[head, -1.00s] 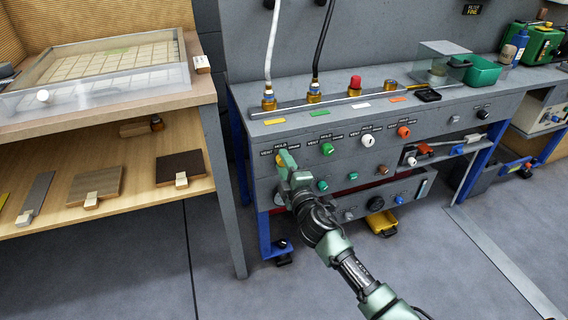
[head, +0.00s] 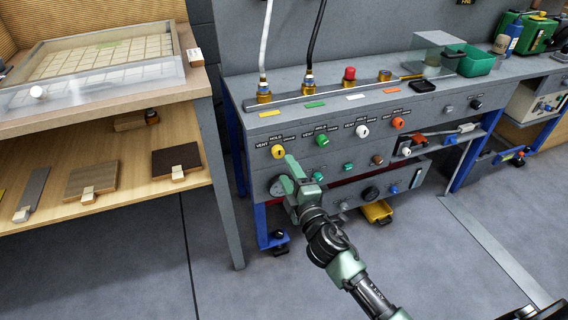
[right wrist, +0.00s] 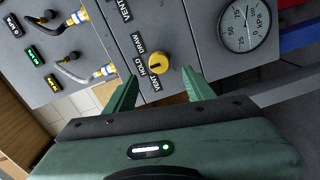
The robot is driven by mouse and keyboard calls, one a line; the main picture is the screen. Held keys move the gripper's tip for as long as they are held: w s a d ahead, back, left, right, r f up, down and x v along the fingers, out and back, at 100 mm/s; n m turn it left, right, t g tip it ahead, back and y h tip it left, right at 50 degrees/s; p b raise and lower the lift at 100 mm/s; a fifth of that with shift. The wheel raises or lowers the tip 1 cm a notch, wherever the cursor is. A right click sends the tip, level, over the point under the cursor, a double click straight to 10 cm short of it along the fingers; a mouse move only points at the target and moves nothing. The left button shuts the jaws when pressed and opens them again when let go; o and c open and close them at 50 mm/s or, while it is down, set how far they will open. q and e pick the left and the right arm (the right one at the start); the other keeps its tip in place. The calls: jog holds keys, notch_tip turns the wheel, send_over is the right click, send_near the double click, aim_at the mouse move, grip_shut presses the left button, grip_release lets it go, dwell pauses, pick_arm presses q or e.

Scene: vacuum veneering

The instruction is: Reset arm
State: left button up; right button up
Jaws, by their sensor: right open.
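My right gripper (head: 284,174) is open and empty in front of the grey bench panel, just below and right of the yellow knob (head: 277,151). In the right wrist view, the yellow knob (right wrist: 158,62) lies ahead of the gap between the two green fingers (right wrist: 160,84), and a gap shows between knob and fingers. The knob has VENT, HOLD and DRAW labels around it; its exact setting is hard to read. My left gripper is not in view.
Green (head: 322,140), white (head: 361,131) and orange (head: 397,123) knobs continue the row. A pressure gauge (right wrist: 246,24) sits beside the yellow knob in the wrist view. A wooden table (head: 110,108) with a framed grid bed stands left. The floor in front is clear.

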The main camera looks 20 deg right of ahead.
jog(key=shift+s, duration=0.15)
dwell(0.3)
